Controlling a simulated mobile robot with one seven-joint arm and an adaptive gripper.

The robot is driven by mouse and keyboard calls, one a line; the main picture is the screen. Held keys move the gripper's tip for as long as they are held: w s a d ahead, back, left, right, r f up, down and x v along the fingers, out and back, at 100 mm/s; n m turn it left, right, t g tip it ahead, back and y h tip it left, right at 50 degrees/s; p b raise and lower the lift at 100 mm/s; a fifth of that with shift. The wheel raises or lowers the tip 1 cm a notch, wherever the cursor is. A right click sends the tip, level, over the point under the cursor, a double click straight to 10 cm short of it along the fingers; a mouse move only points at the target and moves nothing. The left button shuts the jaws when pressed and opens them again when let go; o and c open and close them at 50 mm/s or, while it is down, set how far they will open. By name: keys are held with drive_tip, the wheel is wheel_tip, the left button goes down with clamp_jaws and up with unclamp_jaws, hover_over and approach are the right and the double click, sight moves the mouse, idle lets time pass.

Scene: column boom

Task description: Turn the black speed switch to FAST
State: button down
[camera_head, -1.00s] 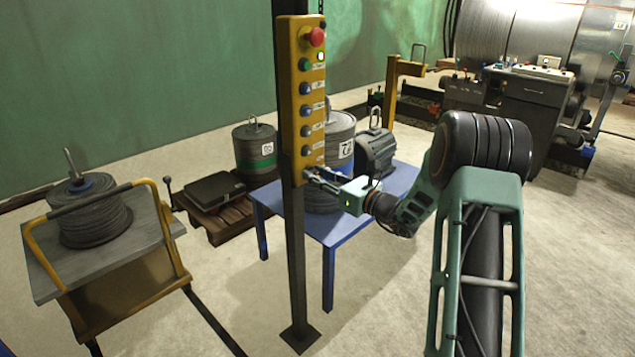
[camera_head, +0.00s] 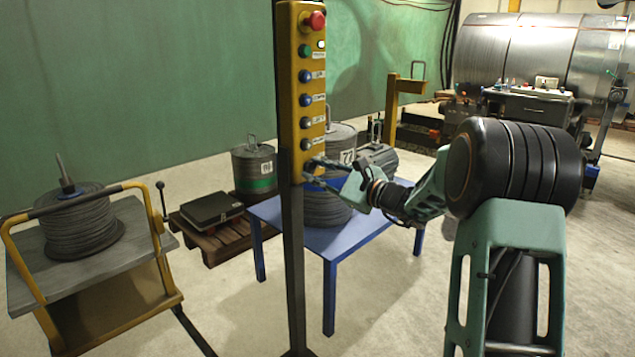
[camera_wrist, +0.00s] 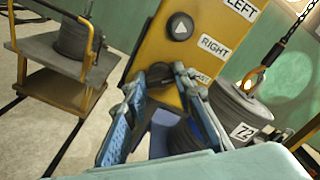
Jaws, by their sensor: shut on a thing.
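The yellow control box (camera_head: 302,95) stands upright on a dark post, with a column of buttons on its face. The black speed switch (camera_wrist: 160,74) is at its lower end, low on the yellow face in the wrist view. My gripper (camera_head: 314,172) reaches the box's lower end from the right. In the wrist view my gripper (camera_wrist: 164,76) has its two blue-padded fingers on either side of the switch, shut on it. The fingers hide much of the switch, so its setting cannot be read. A partly hidden label ending in "ST" (camera_wrist: 200,77) sits to its right.
A blue table (camera_head: 345,243) with a cable drum stands behind the post. A yellow-framed cart (camera_head: 90,270) with a cable reel is at left. A hook and chain (camera_wrist: 254,76) hang at right in the wrist view. The floor right of the table is clear.

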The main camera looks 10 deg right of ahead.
drive_tip(key=shift+n+b, duration=0.3)
idle(0.4)
drive_tip(key=c, duration=1.6)
unclamp_jaws()
drive_tip(key=v, duration=1.2)
